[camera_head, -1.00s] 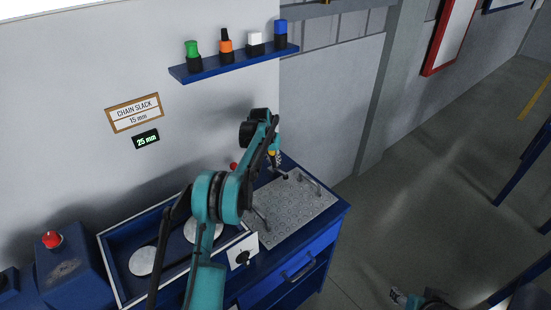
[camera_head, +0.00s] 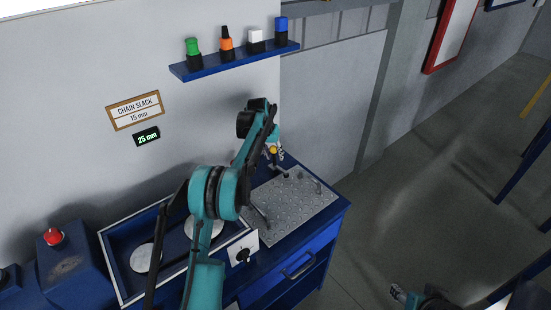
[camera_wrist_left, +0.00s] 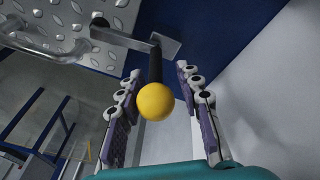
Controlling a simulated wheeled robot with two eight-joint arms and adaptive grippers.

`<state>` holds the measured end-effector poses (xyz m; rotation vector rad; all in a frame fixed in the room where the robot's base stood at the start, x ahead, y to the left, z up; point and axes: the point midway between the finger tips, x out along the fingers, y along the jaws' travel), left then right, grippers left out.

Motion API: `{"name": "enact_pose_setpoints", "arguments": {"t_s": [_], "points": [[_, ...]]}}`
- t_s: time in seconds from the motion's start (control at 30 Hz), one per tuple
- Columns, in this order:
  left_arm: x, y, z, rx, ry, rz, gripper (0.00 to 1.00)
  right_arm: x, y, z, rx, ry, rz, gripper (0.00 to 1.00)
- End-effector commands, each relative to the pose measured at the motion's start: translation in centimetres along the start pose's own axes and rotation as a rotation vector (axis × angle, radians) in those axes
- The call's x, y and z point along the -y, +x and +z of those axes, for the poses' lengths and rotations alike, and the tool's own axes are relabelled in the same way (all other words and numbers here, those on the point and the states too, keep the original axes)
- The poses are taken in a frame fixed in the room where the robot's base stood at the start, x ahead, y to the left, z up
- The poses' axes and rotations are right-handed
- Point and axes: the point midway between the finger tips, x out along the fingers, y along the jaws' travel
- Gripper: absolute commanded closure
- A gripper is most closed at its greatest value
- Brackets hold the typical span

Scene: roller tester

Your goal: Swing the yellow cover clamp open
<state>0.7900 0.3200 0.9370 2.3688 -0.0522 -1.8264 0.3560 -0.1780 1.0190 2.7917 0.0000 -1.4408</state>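The yellow cover clamp shows in the left wrist view as a yellow ball knob (camera_wrist_left: 156,101) on a dark stem, joined to a grey metal bracket (camera_wrist_left: 128,38). In the head view the knob (camera_head: 273,150) is a small yellow spot at the back of the tread-plate cover (camera_head: 297,207), partly hidden by my left gripper (camera_head: 274,154). My right gripper (camera_head: 398,292) is at the bottom right, too small to read.
The blue bench (camera_head: 326,246) has a drawer handle (camera_head: 299,266) and a tray with two pale discs (camera_head: 142,257) at left. A red button (camera_head: 53,237) stands far left. A blue shelf (camera_head: 232,62) with several coloured caps is on the wall. Open floor lies right.

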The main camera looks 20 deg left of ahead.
Motion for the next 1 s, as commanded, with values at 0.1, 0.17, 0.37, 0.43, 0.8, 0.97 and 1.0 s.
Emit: {"name": "enact_pose_setpoints", "arguments": {"t_s": [0.1, 0.17, 0.37, 0.43, 0.8, 0.97, 1.0], "points": [[0.1, -2.9, 0.0, 0.001, -0.001, -0.002, 0.67, 0.0, 0.0, 0.0, 0.000, 0.000, 0.000, 0.51], [0.1, -4.3, 0.0, 0.001, -0.001, -0.002, 0.67, 0.0, 0.0, 0.0, 0.000, 0.000, 0.000, 0.51], [0.1, -7.8, 0.0, 0.001, -0.001, -0.001, 0.67, 0.0, 0.0, 0.0, 0.000, 0.000, 0.000, 0.51], [0.1, -8.6, 0.0, 0.001, -0.001, -0.001, 0.67, 0.0, 0.0, 0.0, 0.000, 0.000, 0.000, 0.51], [0.0, -9.3, 0.0, 0.000, 0.000, 0.000, 0.67, 0.0, 0.0, 0.0, 0.000, 0.000, 0.000, 0.51], [0.0, -9.3, 0.0, 0.000, 0.000, 0.000, 0.67, 0.0, 0.0, 0.0, 0.000, 0.000, 0.000, 0.51], [0.0, -9.3, 0.0, 0.000, 0.000, 0.000, 0.67, 0.0, 0.0, 0.0, 0.000, 0.000, 0.000, 0.51]]}}
